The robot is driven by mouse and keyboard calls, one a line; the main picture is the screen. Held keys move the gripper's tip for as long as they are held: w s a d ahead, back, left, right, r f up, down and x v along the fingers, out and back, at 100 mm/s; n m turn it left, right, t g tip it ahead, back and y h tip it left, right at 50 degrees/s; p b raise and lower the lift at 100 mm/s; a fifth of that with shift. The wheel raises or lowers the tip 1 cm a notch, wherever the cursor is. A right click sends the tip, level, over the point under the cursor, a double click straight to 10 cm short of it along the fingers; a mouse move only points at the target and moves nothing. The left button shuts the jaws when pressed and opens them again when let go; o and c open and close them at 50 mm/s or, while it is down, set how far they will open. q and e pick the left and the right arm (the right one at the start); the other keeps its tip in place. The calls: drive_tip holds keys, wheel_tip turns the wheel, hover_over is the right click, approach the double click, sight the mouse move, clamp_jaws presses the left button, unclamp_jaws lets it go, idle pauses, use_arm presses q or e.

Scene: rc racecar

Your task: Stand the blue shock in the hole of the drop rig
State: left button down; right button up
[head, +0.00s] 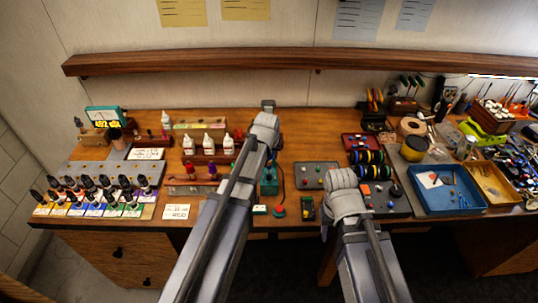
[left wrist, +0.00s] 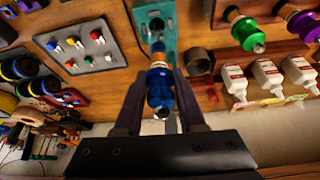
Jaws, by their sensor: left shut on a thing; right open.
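The blue shock (left wrist: 159,85) is held between the two fingers of my left gripper (left wrist: 158,92) in the left wrist view. Its far end points at the teal drop rig (left wrist: 168,40), close to the rig's dark round hole (left wrist: 155,23). I cannot tell whether the end touches the rig. In the head view the drop rig (head: 268,182) is partly covered by my left arm, and the blue shock is hidden. My right gripper (head: 342,182) is open over the right of the bench; its fingers are mostly hidden by its wrist.
Green (left wrist: 246,34) and purple (left wrist: 300,22) shocks stand beside the rig. White bottles (head: 208,143) stand behind. A grey tray with coloured parts (head: 312,174) lies right of the rig. Wheels (head: 372,157) and a blue tray (head: 450,200) are farther right.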

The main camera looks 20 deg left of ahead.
sight(269, 165)
use_arm(q)
drive_tip(key=shift+f, duration=0.3)
drive_tip(key=shift+f+b, duration=3.2)
drive_tip(key=shift+b, duration=0.25)
drive_tip(key=shift+c, duration=2.1)
unclamp_jaws()
drive_tip(key=p+v, duration=0.7)
drive_tip(key=v, duration=0.1)
drive_tip(key=shift+f, duration=0.1)
